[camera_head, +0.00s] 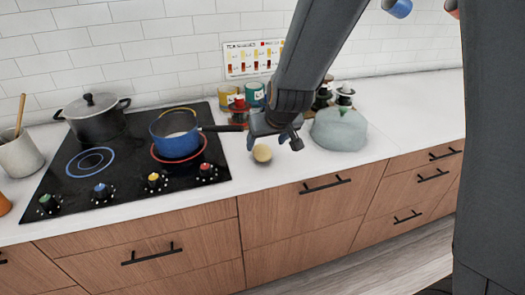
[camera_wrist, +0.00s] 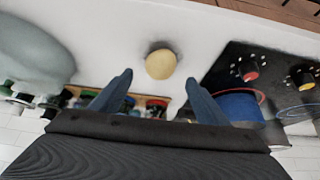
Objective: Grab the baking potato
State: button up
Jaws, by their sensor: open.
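The baking potato (camera_head: 262,153) is a small, pale yellow, rounded thing on the white counter, just right of the cooktop. It also shows in the wrist view (camera_wrist: 160,64), near the middle and beyond my fingertips. My gripper (camera_head: 276,143) is just above and behind the potato in the head view. In the wrist view my gripper's two fingers (camera_wrist: 160,82) are spread wide and empty, with the potato lined up between them but not visibly touched. My arm comes down from the top right.
A blue pot (camera_head: 176,134) stands on the black cooktop (camera_head: 130,190), its handle pointing toward my gripper. Several jars stand behind, near the wall. The counter in front of the potato is clear.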

aim_at(263, 149)
jog(key=shift+p+x, duration=0.5)
jog(key=shift+x, duration=2.7)
jog(key=shift+s, duration=0.15)
jog(key=c, duration=1.3)
jog(key=shift+o, duration=0.2)
jog(key=shift+r, duration=0.1)
